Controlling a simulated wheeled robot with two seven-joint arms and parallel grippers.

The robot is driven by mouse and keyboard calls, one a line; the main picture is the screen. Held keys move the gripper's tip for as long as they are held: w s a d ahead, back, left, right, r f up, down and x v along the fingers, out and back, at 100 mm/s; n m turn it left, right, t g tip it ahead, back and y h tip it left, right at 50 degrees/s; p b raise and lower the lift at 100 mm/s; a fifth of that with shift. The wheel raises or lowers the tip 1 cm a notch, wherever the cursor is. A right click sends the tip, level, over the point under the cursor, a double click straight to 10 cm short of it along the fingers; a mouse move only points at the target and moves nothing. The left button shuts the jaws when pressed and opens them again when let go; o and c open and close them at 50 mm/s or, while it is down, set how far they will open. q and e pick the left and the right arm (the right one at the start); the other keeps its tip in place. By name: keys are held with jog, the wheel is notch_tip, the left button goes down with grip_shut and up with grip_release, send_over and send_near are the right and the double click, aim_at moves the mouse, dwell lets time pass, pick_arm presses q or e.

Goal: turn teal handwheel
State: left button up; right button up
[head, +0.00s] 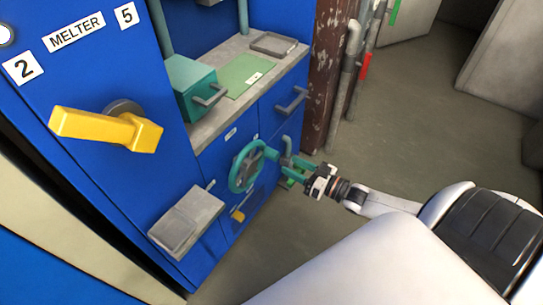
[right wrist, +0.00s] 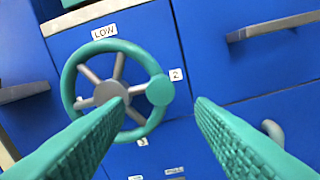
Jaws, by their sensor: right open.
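The teal handwheel (head: 247,167) is mounted on the front of the blue cabinet, below the counter, in the head view. In the right wrist view the handwheel (right wrist: 70,79) shows its teal rim, grey spokes, grey hub and a round teal knob (right wrist: 160,90) on the right of the rim. My right gripper (head: 283,160) is in front of the cabinet at the wheel's right side. Its teal fingers (right wrist: 160,112) are spread, with the knob showing between their tips; I cannot tell how far off it is. The left gripper is not in view.
A yellow lever (head: 105,128) sticks out from the MELTER panel. A grey ledge box (head: 187,220) juts out left of the wheel. A grey drawer handle (head: 291,101) is above right. Pipes (head: 348,80) stand behind, and the floor on the right is open.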

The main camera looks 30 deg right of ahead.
aim_at(277, 158)
jog(key=x, duration=0.4)
jog(key=shift+b, duration=0.35)
jog(key=x, duration=0.3)
jog(key=shift+w+b, duration=0.3)
jog(key=shift+b, duration=0.05)
jog(key=shift+w+a, duration=0.25)
jog(key=shift+w, duration=0.15)
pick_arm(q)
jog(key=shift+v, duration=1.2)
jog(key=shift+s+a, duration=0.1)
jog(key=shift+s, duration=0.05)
pick_arm(e)
grip_shut()
